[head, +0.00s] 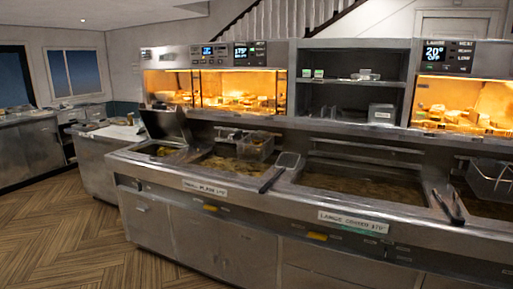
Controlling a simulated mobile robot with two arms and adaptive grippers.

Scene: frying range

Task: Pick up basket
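A wire basket (256,147) is at the back right of the left fryer vat (222,168), and something brownish shows in it. I cannot tell whether it hangs on the rail or rests in the vat. A second wire basket (490,180) is at the right edge of the picture, over the right vat, and is partly cut off. Neither of my grippers is in view.
The middle vat (360,183) holds dark oil with no basket seen in it. A raised lid (163,123) stands at the range's left end. Lit food warmers (240,92) and a dark shelf (350,95) rise behind. The wooden floor (60,220) at front left is clear.

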